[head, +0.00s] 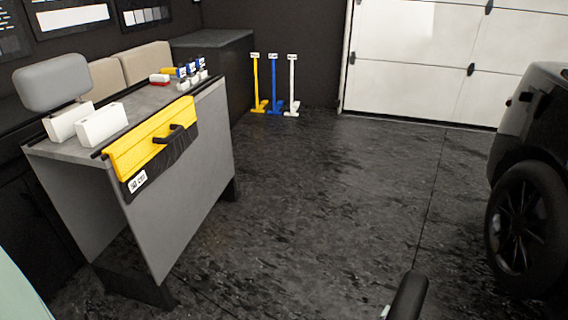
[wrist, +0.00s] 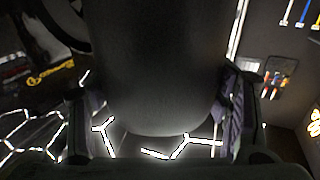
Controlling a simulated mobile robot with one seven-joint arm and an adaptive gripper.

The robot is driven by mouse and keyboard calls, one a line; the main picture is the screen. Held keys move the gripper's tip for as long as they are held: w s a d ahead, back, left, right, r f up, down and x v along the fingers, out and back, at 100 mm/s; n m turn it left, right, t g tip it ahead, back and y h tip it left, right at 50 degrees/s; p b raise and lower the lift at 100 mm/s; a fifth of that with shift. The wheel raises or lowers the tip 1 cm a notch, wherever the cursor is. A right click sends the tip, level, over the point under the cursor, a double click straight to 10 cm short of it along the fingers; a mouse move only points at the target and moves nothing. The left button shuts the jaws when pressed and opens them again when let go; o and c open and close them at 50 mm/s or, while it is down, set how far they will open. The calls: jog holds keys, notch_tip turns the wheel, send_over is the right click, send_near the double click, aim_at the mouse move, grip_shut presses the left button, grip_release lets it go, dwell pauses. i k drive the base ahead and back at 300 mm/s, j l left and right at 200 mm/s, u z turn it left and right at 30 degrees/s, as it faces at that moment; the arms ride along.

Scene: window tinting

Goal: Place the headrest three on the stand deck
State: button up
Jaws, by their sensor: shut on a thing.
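In the wrist view, my gripper (wrist: 166,122) has its fingers on both sides of a large dark, rounded headrest (wrist: 160,70) and is shut on it. The headrest fills the middle of that view, and its upper part runs out of frame. In the head view, a grey stand with a flat deck (head: 62,150) is at the left. A grey headrest (head: 52,87) shows upright at the deck's far left. My gripper is not clearly seen in the head view. A dark rounded piece (head: 408,297) shows at the bottom edge there; I cannot tell what it is.
Two white blocks (head: 100,125) are on the deck, with small bottles (head: 190,72) at its far end. Open dark floor (head: 310,200) lies between the stand and a black car (head: 535,180).

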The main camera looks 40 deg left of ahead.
aim_at(140, 104)
jog(key=i+j+u, duration=0.25)
jog(key=u, duration=0.25)
jog(key=i+j+u, duration=0.15)
jog(key=i+u, duration=0.15)
jog(key=u, duration=0.2)
jog(key=i+l+u, duration=0.15)
jog(key=i+u, duration=0.3)
jog(key=i, duration=0.65)
